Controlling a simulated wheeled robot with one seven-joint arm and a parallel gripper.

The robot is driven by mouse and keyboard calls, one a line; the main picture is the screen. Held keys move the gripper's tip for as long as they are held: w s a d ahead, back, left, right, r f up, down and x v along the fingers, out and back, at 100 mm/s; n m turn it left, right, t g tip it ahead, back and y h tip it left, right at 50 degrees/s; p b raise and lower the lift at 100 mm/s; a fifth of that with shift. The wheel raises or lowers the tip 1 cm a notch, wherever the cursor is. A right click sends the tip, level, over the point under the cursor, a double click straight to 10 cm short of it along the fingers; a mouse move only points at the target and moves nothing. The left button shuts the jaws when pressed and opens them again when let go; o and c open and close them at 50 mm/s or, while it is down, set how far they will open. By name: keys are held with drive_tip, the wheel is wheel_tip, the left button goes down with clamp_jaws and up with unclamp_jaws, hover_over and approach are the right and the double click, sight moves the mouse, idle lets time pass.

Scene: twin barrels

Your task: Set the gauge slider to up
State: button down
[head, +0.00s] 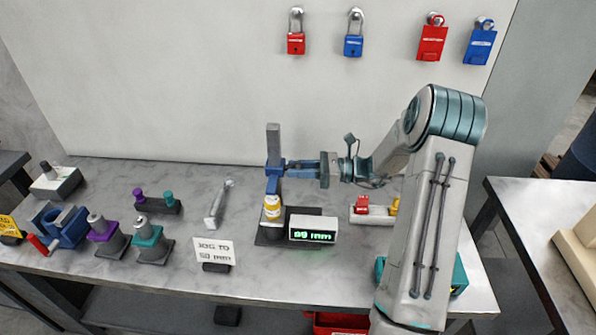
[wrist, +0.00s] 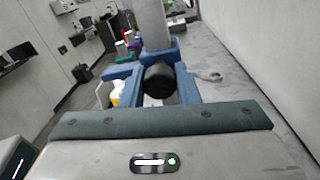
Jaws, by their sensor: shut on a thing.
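The gauge stands near the middle of the bench, with an upright grey column (head: 273,138) on a dark base. Its blue slider (head: 274,171) is on the column above a yellow and white object (head: 272,208). A green readout (head: 313,236) beside the column seems to read 89 mm. My gripper (head: 286,168) comes from the right, level with the slider, and is shut on its knob. In the wrist view the black round knob (wrist: 159,80) sits between the blue fingers, with the grey column (wrist: 152,25) behind. The exact finger contact is hard to see.
A sign (head: 214,251) reading "JIG TO 50 mm" stands front left of the gauge. Purple and teal fixtures (head: 148,240) stand farther left. A white tray (head: 372,217) with red and yellow items lies right of the gauge. Padlocks (head: 353,45) hang on the back wall.

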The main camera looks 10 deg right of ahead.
wheel_tip(320, 180, up, 8)
drive_tip(key=p, duration=0.4)
drive_tip(key=shift+w+f, duration=0.1)
drive_tip(key=shift+f, duration=0.05)
drive_tip(key=c, duration=1.1)
unclamp_jaws()
drive_tip(key=shift+d+f, duration=0.1)
drive_tip(key=shift+d, duration=0.05)
drive_tip(key=b+v, duration=0.3)
drive_tip(key=v, duration=1)
drive_tip(key=shift+d, duration=0.25)
